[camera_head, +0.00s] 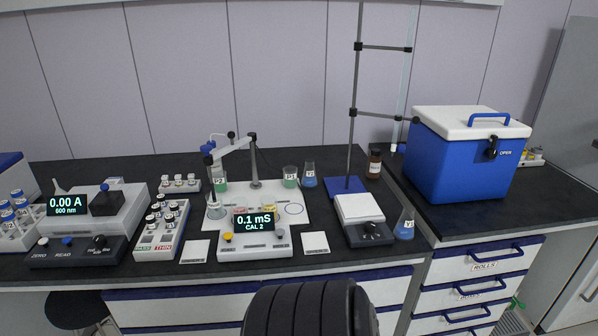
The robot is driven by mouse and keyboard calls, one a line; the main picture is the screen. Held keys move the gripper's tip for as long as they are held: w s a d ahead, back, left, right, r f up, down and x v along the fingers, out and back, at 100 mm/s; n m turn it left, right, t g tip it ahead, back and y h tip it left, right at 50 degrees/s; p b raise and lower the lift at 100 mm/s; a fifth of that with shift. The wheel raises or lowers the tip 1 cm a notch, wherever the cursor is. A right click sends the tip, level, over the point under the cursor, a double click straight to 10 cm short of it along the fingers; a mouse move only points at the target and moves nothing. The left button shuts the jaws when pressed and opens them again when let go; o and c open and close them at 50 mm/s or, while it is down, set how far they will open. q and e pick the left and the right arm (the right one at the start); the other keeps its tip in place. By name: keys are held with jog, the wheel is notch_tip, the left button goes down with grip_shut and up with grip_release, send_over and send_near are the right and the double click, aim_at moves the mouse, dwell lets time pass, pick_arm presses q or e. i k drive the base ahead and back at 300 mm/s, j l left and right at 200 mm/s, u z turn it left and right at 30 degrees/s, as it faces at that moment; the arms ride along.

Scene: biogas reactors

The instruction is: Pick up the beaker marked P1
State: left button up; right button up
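A small glass beaker (290,177) with green liquid stands at the back of the white meter mat, right of the stand post. Its label is tiny but seems to read P1. A similar beaker (219,181) with green liquid stands at the back left of the mat; its label seems to read P2. Neither of my grippers is in view.
A conductivity meter (255,240) reading 0.1 mS stands in front. A blue-liquid flask (309,175) is just right of the right beaker. A stand (351,120), balance (362,222), brown bottle (374,164) and blue cooler (465,160) are further right.

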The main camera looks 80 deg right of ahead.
aim_at(290, 177)
jog(key=z, duration=2.35)
